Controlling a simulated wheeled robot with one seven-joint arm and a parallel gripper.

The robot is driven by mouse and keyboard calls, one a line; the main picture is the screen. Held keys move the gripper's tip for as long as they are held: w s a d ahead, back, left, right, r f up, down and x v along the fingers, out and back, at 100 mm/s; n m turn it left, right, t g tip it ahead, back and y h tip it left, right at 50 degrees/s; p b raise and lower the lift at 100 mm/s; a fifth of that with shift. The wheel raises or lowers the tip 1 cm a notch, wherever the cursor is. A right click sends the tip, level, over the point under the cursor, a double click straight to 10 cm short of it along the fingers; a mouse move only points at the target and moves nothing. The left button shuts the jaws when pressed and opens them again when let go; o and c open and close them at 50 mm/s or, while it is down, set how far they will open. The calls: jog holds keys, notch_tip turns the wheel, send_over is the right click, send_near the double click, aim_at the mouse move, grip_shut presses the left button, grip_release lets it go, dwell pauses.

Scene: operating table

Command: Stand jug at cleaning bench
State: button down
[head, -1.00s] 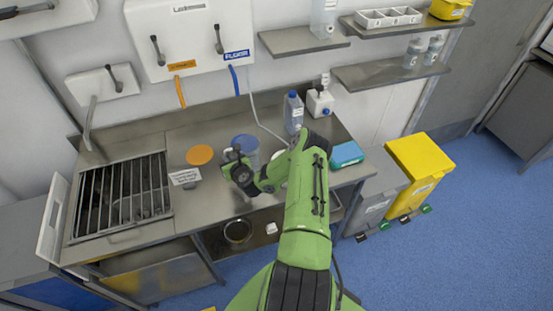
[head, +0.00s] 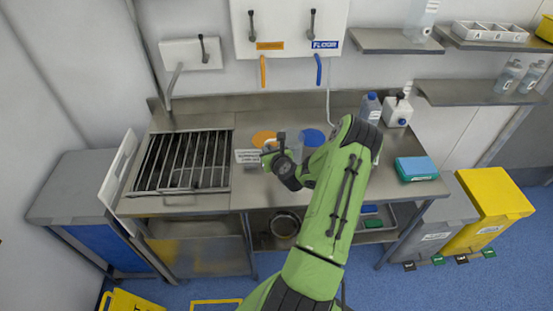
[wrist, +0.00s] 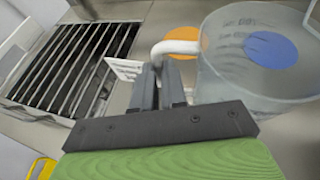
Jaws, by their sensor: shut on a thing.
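A clear, see-through jug (wrist: 255,80) with a white handle (wrist: 175,48) fills the right of the wrist view. My gripper (wrist: 168,75) is shut on the handle. In the head view the jug (head: 297,150) is partly hidden by my gripper (head: 276,150) and arm. It lies between an orange disc (head: 264,138) on its left and a blue disc (head: 314,137) on its right. The blue disc shows through the jug in the wrist view. I cannot tell how high the jug is above the steel bench (head: 215,203).
A small white sign (head: 247,156) stands beside the orange disc. A barred sink grate (head: 185,160) is to the left. A blue-capped bottle (head: 370,107), a white canister (head: 398,112) and a teal box (head: 416,168) are to the right. Orange and blue hoses hang behind.

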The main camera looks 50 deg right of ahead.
jog(key=f, duration=0.3)
jog(key=shift+w+a+f+b, duration=0.1)
jog(key=shift+a+f+b, duration=0.1)
jog(key=shift+f+b, duration=0.1)
jog(key=shift+d+r, duration=0.1)
jog(key=c, duration=1.2)
grip_release()
